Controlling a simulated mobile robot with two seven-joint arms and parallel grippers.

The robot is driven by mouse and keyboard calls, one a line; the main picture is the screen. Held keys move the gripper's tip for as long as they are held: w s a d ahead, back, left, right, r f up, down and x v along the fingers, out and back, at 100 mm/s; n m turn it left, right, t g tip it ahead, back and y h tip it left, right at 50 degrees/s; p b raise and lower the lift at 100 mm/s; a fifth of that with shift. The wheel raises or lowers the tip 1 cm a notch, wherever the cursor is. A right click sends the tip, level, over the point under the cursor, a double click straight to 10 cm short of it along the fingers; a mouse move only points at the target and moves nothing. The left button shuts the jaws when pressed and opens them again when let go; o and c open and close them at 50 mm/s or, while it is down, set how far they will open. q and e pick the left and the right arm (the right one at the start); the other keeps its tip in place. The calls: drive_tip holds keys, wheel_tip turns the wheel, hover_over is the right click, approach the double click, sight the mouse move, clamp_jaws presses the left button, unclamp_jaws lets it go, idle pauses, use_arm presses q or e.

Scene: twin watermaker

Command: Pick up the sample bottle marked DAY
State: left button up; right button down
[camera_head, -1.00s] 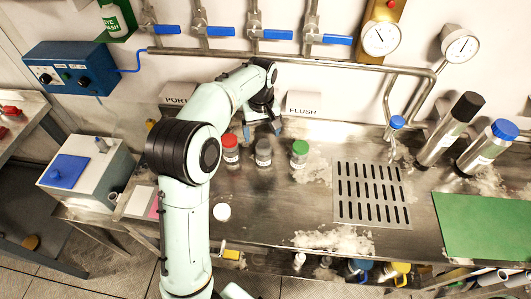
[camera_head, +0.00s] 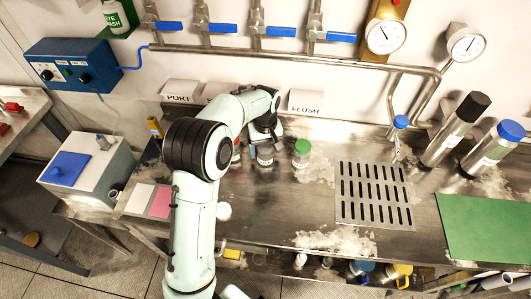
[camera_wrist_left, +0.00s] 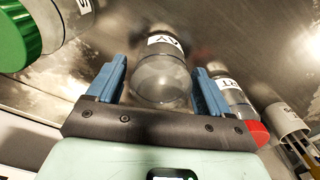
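The sample bottle (camera_head: 265,157) is clear with a grey cap and stands in the middle of three bottles on the steel bench. In the left wrist view the bottle (camera_wrist_left: 162,82) sits between my blue fingers, and the end of its label reads "AY"; the rest is not legible. My left gripper (camera_head: 262,137) is open, with one finger (camera_wrist_left: 160,70) on each side of the bottle. Whether the fingers touch it I cannot tell. My right gripper is not in view.
A green-capped bottle (camera_head: 301,153) stands close to the right. A slotted drain plate (camera_head: 374,194) lies further right. A white round piece (camera_head: 224,211) lies nearer the front.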

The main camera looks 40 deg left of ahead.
use_arm(q)
drive_tip(key=c, duration=0.8)
drive_tip(key=shift+r, duration=0.1)
